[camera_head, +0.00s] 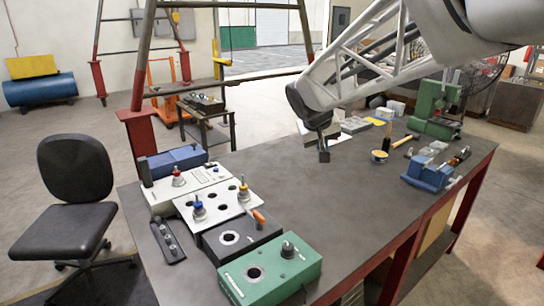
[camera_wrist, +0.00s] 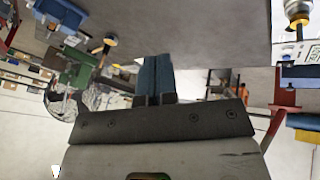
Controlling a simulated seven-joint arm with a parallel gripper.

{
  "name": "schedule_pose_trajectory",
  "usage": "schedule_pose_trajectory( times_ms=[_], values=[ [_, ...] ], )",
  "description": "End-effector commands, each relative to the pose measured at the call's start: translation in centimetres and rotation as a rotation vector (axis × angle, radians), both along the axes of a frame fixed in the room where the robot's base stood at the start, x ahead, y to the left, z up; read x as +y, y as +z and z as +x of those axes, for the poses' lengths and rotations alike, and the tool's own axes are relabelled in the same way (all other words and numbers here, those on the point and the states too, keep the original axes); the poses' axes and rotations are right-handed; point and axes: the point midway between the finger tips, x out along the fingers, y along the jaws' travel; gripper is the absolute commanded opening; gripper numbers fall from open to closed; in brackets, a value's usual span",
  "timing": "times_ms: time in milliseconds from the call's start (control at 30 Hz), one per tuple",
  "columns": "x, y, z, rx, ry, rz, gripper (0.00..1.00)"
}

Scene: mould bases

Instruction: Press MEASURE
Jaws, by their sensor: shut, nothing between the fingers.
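No label reading MEASURE can be made out in either view. The mould bases stand in a row: a white one with a red-topped knob (camera_head: 190,188), a white plate with blue and yellow knobs (camera_head: 215,203), a dark block with a hole (camera_head: 238,237) and a green block with a black knob (camera_head: 270,270). My gripper (camera_head: 324,155) is above the table's middle, right of and apart from them. Its fingers show shut and empty in the wrist view (camera_wrist: 156,78).
A blue block (camera_head: 178,161) stands behind the bases. A black chair (camera_head: 76,170) is left of the table. The table's middle front (camera_head: 350,200) is clear.

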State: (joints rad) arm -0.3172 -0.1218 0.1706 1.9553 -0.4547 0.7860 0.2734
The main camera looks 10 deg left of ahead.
Motion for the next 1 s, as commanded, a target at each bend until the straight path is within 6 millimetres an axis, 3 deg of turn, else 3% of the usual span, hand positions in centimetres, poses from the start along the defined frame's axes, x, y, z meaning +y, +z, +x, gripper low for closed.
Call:
schedule_pose_trajectory(
  times_ms=[400,1000],
  values=[
    [8.3,-1.1,7.9,-0.064,0.092,-0.046,0.0],
    [22.3,-4.5,16.9,-0.163,0.23,-0.094,0.0]
  ],
)
